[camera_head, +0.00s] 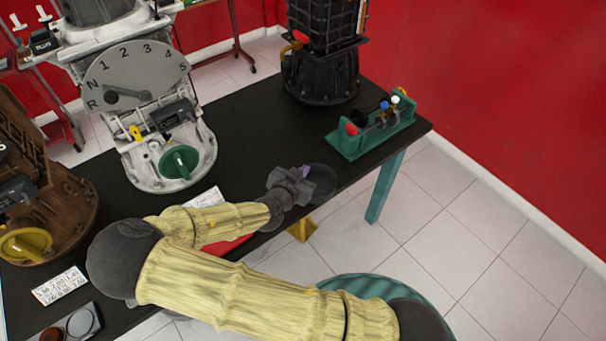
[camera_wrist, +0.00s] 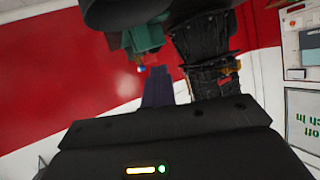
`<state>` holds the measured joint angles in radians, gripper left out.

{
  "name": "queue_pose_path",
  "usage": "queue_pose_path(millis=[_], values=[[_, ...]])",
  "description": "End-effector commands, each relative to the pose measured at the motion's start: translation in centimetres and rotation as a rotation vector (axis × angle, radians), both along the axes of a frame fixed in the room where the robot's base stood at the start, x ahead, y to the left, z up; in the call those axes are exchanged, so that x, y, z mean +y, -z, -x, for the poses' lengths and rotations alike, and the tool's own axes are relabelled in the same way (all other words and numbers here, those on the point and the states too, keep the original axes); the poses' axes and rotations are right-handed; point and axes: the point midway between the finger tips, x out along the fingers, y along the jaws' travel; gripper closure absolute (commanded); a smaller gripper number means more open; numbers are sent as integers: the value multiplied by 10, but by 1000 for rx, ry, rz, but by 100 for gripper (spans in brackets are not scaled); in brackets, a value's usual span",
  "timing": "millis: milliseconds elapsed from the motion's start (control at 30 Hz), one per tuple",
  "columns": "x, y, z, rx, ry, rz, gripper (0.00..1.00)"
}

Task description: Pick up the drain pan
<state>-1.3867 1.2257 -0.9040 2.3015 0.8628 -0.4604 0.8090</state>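A dark grey round shape, which looks like the drain pan (camera_head: 322,186), is at the near edge of the black table, just right of my gripper (camera_head: 300,187). In the wrist view a dark rounded rim (camera_wrist: 125,10) fills the top edge and may be the same pan. The gripper is close against the pan in the head view. Its fingertips are hidden or too dark to separate, so I cannot tell whether they grip it. I also cannot tell whether the pan rests on the table or is lifted.
The black table (camera_head: 250,128) holds a white gear-selector trainer (camera_head: 140,90), a brown housing (camera_head: 45,205), a black engine unit (camera_head: 322,60) and a green fixture (camera_head: 372,128). White cards lie near the front edge. Tiled floor is clear to the right, before the red wall (camera_head: 500,90).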

Motion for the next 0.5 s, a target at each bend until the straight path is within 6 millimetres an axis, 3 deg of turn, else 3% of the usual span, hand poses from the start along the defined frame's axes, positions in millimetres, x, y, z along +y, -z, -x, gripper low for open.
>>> queue_pose_path(millis=[333,500], values=[[0,0,0,0,0,0,98],[0,0,0,0,0,-1,65]])
